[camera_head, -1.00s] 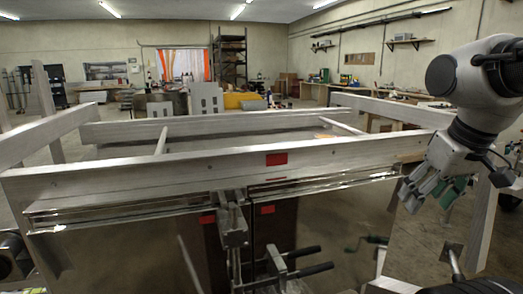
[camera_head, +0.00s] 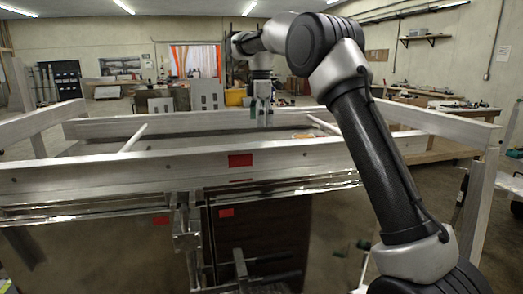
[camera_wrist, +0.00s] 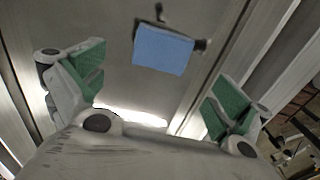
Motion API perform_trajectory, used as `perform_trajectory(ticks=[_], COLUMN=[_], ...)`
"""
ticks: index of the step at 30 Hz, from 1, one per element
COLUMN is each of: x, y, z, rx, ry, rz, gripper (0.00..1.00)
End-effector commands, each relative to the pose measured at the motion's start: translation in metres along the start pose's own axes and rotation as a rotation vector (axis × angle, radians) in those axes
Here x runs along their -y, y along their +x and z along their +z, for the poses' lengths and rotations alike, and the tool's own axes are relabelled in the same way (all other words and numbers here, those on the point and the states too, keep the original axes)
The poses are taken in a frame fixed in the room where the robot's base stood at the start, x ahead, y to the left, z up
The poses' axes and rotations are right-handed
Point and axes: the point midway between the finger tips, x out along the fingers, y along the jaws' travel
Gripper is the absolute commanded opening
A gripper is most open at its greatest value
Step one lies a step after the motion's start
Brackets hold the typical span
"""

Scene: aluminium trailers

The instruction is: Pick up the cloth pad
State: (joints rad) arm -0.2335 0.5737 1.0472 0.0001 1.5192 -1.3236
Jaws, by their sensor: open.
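A blue rectangular cloth pad (camera_wrist: 163,49) shows in the wrist view, at the top centre on a grey surface between metal rails. Dark pieces stick out above it and at its right side. I cannot make it out in the head view. My gripper (camera_wrist: 155,92) is open and empty, with its green-padded fingers wide apart to the left and right. The pad appears ahead of the fingertips and between them, apart from both. In the head view my gripper (camera_head: 262,122) points down over the far part of the aluminium trailer frame.
The trailer's near beam (camera_head: 120,172) with red markers runs across the head view. Crossbars (camera_head: 134,138) span the frame. An orange item (camera_head: 303,135) lies inside it at the right. Workbenches and shelves stand far back by the walls.

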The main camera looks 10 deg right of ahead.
Motion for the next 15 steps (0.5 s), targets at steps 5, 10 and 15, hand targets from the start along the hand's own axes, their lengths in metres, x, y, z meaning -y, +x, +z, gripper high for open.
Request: perform_trajectory(ticks=[5, 10, 15], x=[-0.003, 0.0, 0.002], y=[0.02, 0.042, 0.069], z=[-0.002, 0.0, 0.002], rx=[0.001, 0.001, 0.001], ry=[-0.017, -0.015, -0.015], rz=[-0.005, -0.005, -0.004], gripper=[1.0, 1.0, 1.0])
